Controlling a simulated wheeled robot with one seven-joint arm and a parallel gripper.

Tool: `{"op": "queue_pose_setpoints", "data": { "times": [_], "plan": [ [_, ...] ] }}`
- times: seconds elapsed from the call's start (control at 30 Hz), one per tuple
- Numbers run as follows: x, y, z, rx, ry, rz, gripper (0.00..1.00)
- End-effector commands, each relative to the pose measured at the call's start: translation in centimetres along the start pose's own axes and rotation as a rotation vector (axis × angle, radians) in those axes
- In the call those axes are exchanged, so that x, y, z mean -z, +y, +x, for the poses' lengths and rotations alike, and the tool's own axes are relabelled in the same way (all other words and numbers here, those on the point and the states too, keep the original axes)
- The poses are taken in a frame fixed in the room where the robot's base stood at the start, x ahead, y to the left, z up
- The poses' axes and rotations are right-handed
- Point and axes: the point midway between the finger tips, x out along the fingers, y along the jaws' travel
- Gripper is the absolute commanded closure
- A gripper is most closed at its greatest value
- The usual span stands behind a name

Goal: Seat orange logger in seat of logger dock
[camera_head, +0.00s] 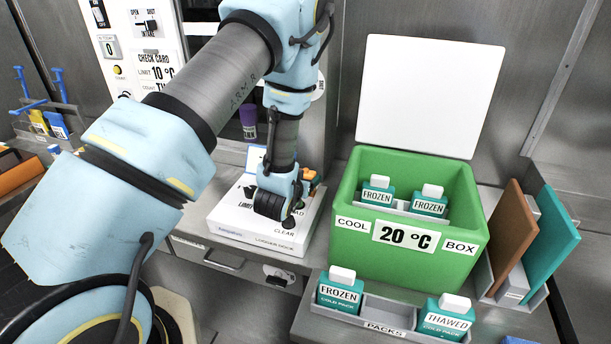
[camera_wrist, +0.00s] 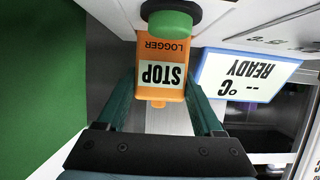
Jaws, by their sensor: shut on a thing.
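An orange logger (camera_wrist: 161,75) with a STOP label is between my gripper's fingers in the wrist view. My gripper (camera_wrist: 162,94) is shut on it. The label reads upside down there. A green round knob (camera_wrist: 170,26) overlaps the logger's far end, so I cannot tell whether that end is in the seat. The white logger dock (camera_head: 252,234) stands on the counter in the head view. My gripper (camera_head: 278,202) is over the dock there and hides much of its top. The dock's screen (camera_wrist: 247,75) reads "-- °C READY" in the wrist view.
A green cool box (camera_head: 408,256) with its white lid (camera_head: 428,95) raised stands right of the dock, holding frozen packs. A packs tray (camera_head: 384,330) is in front of it. A rack with brown and teal plates (camera_head: 548,240) is at the right.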

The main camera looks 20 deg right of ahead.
Motion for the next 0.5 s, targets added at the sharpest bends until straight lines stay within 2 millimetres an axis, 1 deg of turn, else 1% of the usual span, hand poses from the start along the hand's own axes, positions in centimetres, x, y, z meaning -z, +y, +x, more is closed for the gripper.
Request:
{"op": "queue_pose_setpoints", "data": {
  "times": [0.27, 0.4, 0.43, 0.5],
  "plan": [
    [-0.12, 0.00, 0.06, 0.000, 0.001, -0.001, 0.90],
    [-0.52, -0.02, 0.23, 0.001, 0.001, -0.001, 0.90],
    [-0.38, -0.01, 0.16, 0.000, 0.001, -0.001, 0.28],
    [-0.35, -0.01, 0.14, 0.000, 0.000, -0.001, 0.21]
  ]
}}
